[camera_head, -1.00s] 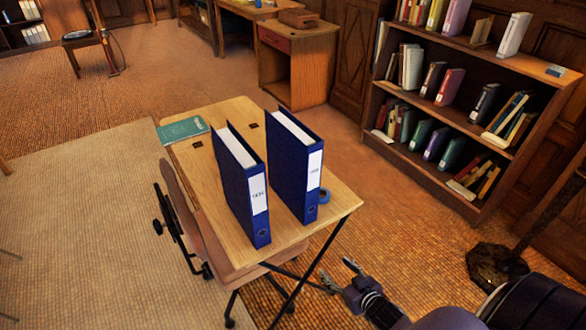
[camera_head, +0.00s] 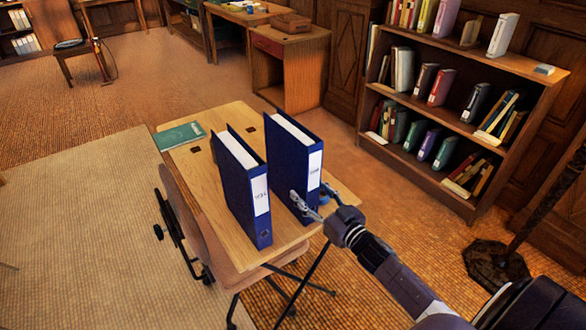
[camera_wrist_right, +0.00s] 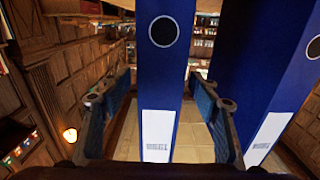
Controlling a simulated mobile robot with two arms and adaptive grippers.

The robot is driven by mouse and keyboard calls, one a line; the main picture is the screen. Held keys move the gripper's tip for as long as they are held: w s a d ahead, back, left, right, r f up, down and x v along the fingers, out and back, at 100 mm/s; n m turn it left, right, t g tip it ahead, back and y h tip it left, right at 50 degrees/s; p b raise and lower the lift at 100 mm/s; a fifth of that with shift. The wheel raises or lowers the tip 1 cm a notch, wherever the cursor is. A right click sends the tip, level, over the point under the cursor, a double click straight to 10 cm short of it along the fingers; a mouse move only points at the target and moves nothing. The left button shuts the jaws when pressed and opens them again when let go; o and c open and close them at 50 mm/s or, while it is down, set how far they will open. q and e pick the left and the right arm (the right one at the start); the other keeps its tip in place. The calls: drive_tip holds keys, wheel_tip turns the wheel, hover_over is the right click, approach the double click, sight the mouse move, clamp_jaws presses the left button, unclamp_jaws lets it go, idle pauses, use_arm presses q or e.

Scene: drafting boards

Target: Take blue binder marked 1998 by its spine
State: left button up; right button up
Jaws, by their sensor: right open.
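Two blue binders stand upright on a small wooden desk (camera_head: 190,170), white-labelled spines facing me. The right binder (camera_head: 287,165) has a label too small to read surely; the left binder (camera_head: 238,190) has a different-looking one, also unclear. My right gripper (camera_head: 313,205) is open at the lower spine of the right binder. In the right wrist view the right gripper (camera_wrist_right: 160,108) has one finger on each side of this binder's spine (camera_wrist_right: 165,75), with gaps visible. The left binder (camera_wrist_right: 255,80) is beyond the right finger there. My left gripper is not in view.
A teal book (camera_head: 180,136) lies at the desk's far left corner. A chair (camera_head: 190,220) is against the desk's left side. A full bookcase (camera_head: 440,110) stands at the right.

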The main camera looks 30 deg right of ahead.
drive_tip(key=shift+w+a+f, duration=0.1)
drive_tip(key=shift+w+f, duration=0.05)
drive_tip(key=shift+w, duration=0.65)
clamp_jaws()
drive_tip(key=shift+r, duration=0.2)
